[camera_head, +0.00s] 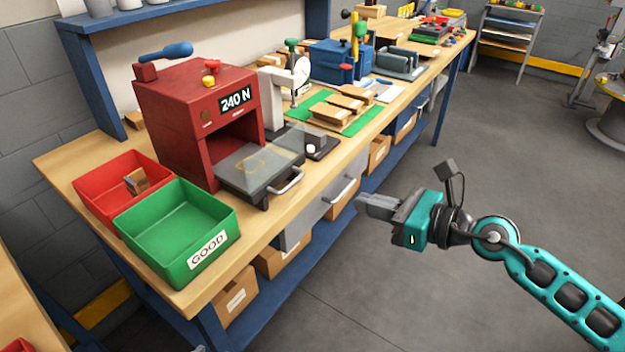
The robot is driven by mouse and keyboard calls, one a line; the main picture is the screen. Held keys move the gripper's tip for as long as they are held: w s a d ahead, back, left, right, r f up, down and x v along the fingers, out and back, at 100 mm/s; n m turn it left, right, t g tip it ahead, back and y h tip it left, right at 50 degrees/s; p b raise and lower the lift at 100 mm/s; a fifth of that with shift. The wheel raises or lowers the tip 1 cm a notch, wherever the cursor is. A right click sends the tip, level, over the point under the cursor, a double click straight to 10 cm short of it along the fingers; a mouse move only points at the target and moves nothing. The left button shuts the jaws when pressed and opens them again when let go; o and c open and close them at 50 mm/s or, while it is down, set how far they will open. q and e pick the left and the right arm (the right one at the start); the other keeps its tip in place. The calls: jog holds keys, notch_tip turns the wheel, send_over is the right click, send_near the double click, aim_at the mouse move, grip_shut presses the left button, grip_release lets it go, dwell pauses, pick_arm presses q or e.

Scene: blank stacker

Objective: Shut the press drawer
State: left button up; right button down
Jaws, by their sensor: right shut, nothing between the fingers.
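The red press (183,118) stands on the wooden bench with a display reading 240 N. Its drawer (243,168) is pulled out at the front, a flat grey tray under a clear cover, with a light handle (287,182) at its front edge. My right gripper (366,203) is shut and empty. It is in front of the bench over the floor, to the right of the drawer handle and apart from it. My left gripper does not show.
A green bin labelled GOOD (178,232) and a red bin (100,190) stand left of the drawer. A small white-headed press (290,80) and wooden pieces on a green mat (362,122) are to the right. A grey under-bench drawer with a handle (318,207) is below. The floor right is open.

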aim_at(294, 183)
jog(key=x, duration=1.4)
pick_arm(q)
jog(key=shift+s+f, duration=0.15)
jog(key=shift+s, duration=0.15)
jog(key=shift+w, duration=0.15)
